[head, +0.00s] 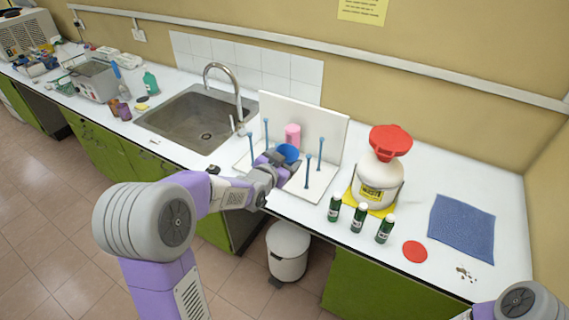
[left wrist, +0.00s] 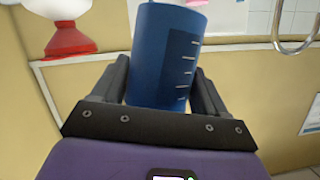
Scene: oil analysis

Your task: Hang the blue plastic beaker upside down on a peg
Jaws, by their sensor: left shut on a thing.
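The blue plastic beaker (head: 288,152) is between the fingers of my left gripper (head: 275,158), over the white peg rack (head: 318,184). In the left wrist view the beaker (left wrist: 163,55) fills the gap between both fingers, its graduation marks showing. That view is upside down against the room. I cannot tell for certain whether the beaker's mouth faces down, or whether a peg is inside it. Blue pegs stand at the rack's left (head: 250,148), back left (head: 266,130), front right (head: 308,170) and right (head: 321,150). A pink beaker (head: 292,132) is at the rack's back. My right gripper is out of view.
A sink with a faucet (head: 237,85) lies left of the rack. Right of it stand a white jug (head: 378,182) with a red funnel (head: 390,141) and several green bottles (head: 359,217). A red disc (head: 415,251) and blue cloth (head: 462,229) lie farther right.

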